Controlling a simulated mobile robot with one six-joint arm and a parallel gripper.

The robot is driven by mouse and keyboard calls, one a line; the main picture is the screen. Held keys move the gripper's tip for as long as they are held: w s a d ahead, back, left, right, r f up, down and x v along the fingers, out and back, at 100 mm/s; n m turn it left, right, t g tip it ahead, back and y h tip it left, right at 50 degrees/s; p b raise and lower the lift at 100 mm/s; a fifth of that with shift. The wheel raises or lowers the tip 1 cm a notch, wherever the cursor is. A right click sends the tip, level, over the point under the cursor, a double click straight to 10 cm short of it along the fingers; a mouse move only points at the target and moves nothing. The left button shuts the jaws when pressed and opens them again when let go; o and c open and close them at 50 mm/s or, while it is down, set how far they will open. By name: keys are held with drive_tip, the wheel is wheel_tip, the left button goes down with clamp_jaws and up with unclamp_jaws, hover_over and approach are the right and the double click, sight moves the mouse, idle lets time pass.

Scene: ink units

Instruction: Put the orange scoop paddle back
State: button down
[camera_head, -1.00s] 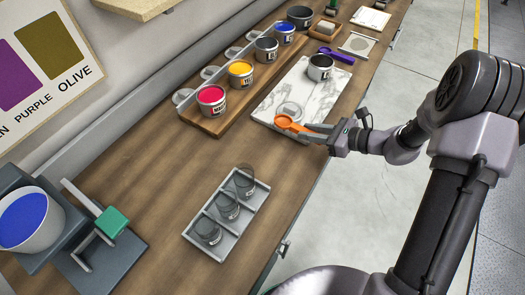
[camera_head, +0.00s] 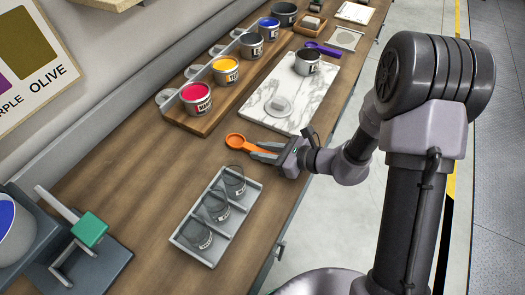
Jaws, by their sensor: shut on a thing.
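The orange scoop paddle (camera_head: 236,140) has a round head pointing left and a handle running right into my gripper (camera_head: 266,151). My gripper is shut on the handle. The paddle is over the wooden bench, between the marble slab (camera_head: 258,105) and the grey tray of glasses. I cannot tell whether it touches the bench. A purple paddle (camera_head: 323,48) lies beyond the slab.
A grey tray (camera_head: 207,255) with clear glasses stands just in front of my gripper. Paint tins, red (camera_head: 197,98), yellow (camera_head: 226,70) and others, line a wooden board (camera_head: 214,118). Bare bench (camera_head: 140,165) lies left.

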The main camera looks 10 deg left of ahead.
drive_tip(key=c, duration=1.2)
unclamp_jaws()
drive_tip(key=shift+f, duration=0.15)
